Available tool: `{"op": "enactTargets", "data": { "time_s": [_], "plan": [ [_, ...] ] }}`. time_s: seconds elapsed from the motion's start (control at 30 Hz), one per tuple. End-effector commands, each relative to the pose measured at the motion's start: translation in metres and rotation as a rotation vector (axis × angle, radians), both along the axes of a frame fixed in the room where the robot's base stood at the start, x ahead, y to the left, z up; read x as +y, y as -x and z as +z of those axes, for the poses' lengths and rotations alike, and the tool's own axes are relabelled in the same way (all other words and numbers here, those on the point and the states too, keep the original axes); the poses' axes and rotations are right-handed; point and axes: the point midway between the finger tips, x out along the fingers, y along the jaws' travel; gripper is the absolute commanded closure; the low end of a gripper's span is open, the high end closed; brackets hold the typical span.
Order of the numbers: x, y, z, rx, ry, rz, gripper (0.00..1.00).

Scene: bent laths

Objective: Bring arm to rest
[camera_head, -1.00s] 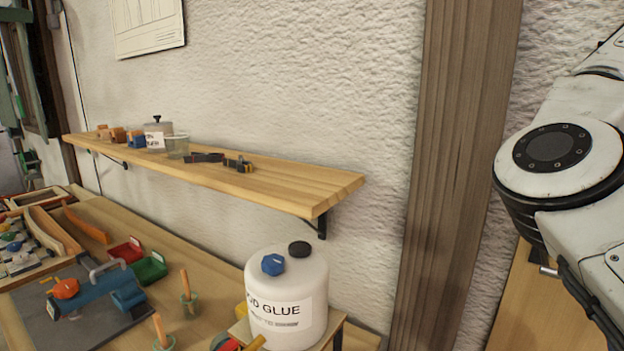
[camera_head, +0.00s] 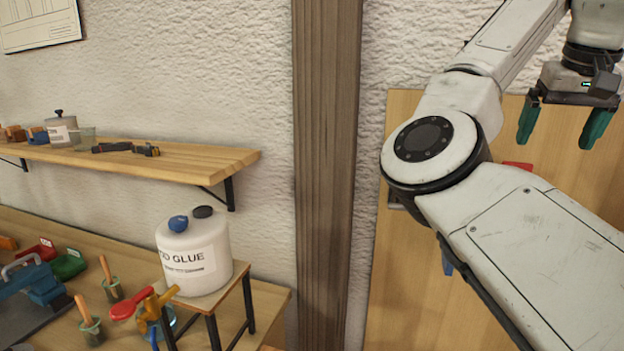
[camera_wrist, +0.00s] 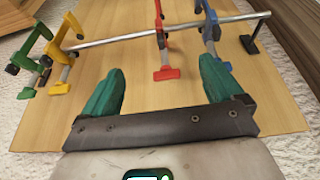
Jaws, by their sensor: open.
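My gripper (camera_head: 556,128) hangs at the upper right of the head view with its two green fingers apart and nothing between them. My white arm bends across the right side of that view, its elbow in front of a wooden board. In the wrist view my gripper (camera_wrist: 160,92) is open and empty, its fingers spread in front of the wooden board (camera_wrist: 110,120). The fingers appear apart from the clamps on the board.
A metal rail (camera_wrist: 120,38) carries green (camera_wrist: 38,52), yellow (camera_wrist: 64,55), red (camera_wrist: 163,45) and blue (camera_wrist: 212,35) clamps. A glue jug (camera_head: 193,255) stands on a small stand by the bench. A wall shelf (camera_head: 180,163) and wooden post (camera_head: 326,180) are left of my arm.

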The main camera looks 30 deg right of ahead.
Motion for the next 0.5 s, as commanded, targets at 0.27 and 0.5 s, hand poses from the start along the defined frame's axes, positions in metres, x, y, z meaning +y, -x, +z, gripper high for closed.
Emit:
{"op": "enactTargets", "data": {
  "time_s": [0.27, 0.5],
  "plan": [
    [0.0, -0.011, -0.031, 0.027, 0.027, -0.016, 0.06],
    [0.001, -0.024, -0.074, 0.06, 0.073, -0.029, 0.06]
  ]
}}
